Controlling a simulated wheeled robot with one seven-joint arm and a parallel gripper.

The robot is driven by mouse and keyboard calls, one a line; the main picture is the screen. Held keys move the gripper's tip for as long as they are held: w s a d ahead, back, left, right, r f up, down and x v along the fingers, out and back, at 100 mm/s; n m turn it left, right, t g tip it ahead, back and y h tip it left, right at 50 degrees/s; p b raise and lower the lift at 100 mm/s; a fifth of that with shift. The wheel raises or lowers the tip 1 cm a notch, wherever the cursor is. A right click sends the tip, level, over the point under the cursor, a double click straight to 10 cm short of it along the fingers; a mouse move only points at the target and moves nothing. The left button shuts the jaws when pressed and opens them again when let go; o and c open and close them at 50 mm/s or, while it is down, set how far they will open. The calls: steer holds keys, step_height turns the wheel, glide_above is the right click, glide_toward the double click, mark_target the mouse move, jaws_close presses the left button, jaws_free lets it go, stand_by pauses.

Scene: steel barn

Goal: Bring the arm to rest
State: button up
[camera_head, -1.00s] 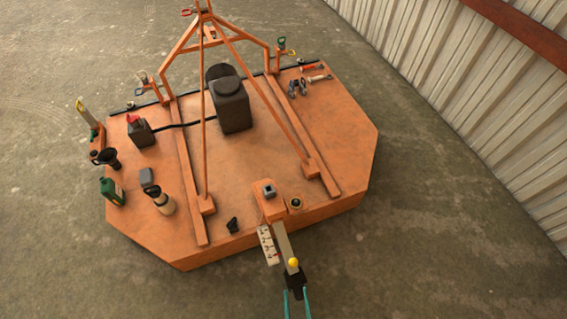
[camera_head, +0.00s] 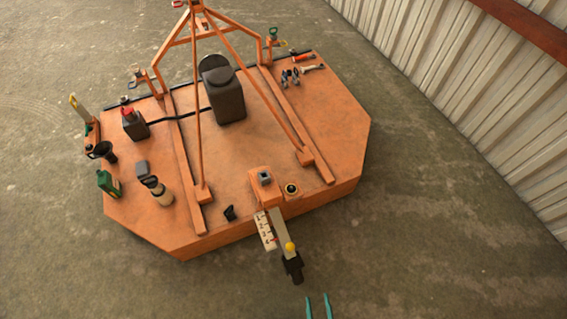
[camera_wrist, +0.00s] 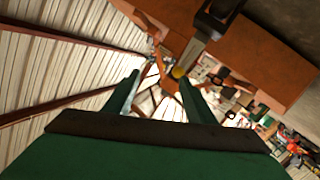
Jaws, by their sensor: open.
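My gripper (camera_head: 319,306) shows at the bottom edge of the head view as two teal fingers, spread apart with nothing between them. It is over the concrete floor, just short of a lever with a yellow knob (camera_head: 290,246) and a black end (camera_head: 292,268). The gripper and the lever are apart. In the wrist view the two green fingers (camera_wrist: 160,92) are open, and the yellow knob (camera_wrist: 179,72) shows beyond them. The rest of my arm is out of the head view.
The lever juts from the front of an orange machine deck (camera_head: 270,140). A white marked plate (camera_head: 265,230) is beside the lever. The deck carries a black tank (camera_head: 224,95), a green can (camera_head: 108,184), and tools (camera_head: 290,77). Bare floor (camera_head: 440,250) lies to the right, before a corrugated wall (camera_head: 480,100).

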steer(key=s+d+r+n+h, duration=0.15)
steer(key=d+r, duration=0.35)
steer(key=r, duration=0.6)
steer(key=a+r+m, duration=0.2)
steer(key=a+r, duration=0.4)
steer(key=r, duration=0.5)
steer(key=w+a+r+m, duration=0.1)
steer(key=a+r+m, duration=0.1)
steer(key=a+r, duration=0.4)
steer(key=a+r+m+g, duration=0.1)
steer(key=a+r+m, duration=0.2)
steer(key=r, duration=1.4)
steer(key=a, duration=0.4)
steer(key=shift+w, duration=0.4)
